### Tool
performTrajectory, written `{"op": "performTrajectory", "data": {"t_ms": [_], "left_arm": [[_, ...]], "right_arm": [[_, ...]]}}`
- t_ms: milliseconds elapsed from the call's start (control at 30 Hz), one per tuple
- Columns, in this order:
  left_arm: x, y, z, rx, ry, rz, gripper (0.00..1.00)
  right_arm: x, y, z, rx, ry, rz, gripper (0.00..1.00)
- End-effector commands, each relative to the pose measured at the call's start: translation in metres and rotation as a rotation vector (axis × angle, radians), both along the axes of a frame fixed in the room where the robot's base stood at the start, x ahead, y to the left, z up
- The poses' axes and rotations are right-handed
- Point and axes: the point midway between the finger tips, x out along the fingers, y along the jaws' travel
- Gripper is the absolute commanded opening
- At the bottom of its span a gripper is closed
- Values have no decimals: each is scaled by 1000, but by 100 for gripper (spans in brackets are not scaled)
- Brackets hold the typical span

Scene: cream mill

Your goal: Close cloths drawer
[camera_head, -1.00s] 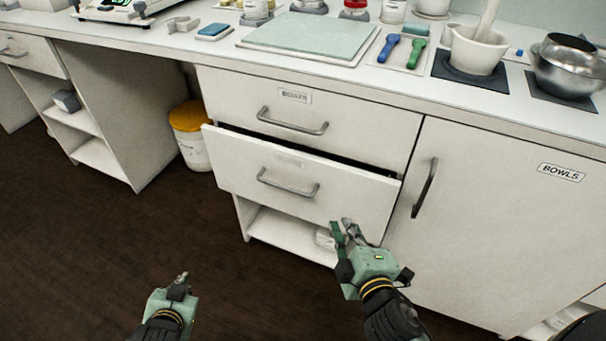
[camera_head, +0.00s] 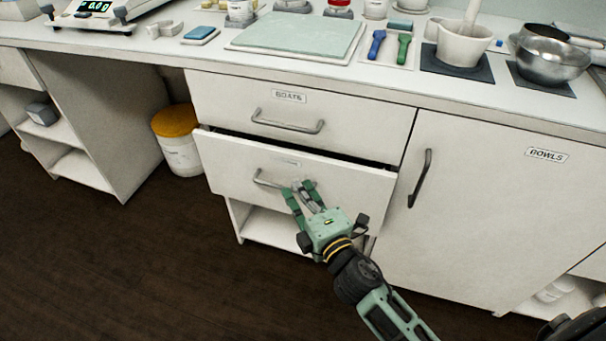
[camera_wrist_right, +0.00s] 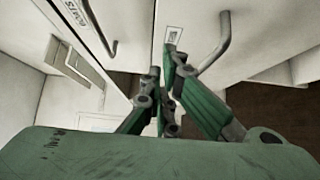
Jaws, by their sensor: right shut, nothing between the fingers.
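The lower drawer (camera_head: 235,165) below the BOATS drawer stands partly open, with a dark gap along its top edge. Its label is too small to read in the head view. My right gripper (camera_head: 304,188) is shut and empty at the drawer's front, by the right end of its bar handle (camera_head: 265,182), part of which it hides. In the right wrist view the gripper (camera_wrist_right: 165,62) points at the drawer front beside the handle (camera_wrist_right: 222,45); I cannot tell whether it touches. My left gripper is out of view.
The BOATS drawer (camera_head: 345,115) above and the BOWLS cupboard door (camera_head: 490,200) at right are closed. An open shelf (camera_head: 270,228) lies below the drawer. A yellow-lidded bucket (camera_head: 178,140) stands on the floor at left. The floor in front is clear.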

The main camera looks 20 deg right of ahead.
Motion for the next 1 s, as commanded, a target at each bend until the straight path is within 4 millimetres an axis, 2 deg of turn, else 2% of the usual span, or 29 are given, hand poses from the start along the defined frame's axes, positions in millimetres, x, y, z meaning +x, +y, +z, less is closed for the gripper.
{"op": "performTrajectory", "data": {"t_ms": [67,233,400,767,1000], "left_arm": [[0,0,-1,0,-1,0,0],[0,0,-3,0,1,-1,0],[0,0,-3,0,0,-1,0],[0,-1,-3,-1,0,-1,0],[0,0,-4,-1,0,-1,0]], "right_arm": [[15,3,2,-2,-2,1,0],[35,-13,0,-2,0,0,0],[43,-19,0,0,0,0,0],[45,-21,0,1,1,0,0],[74,-40,1,-1,0,-1,0]]}}
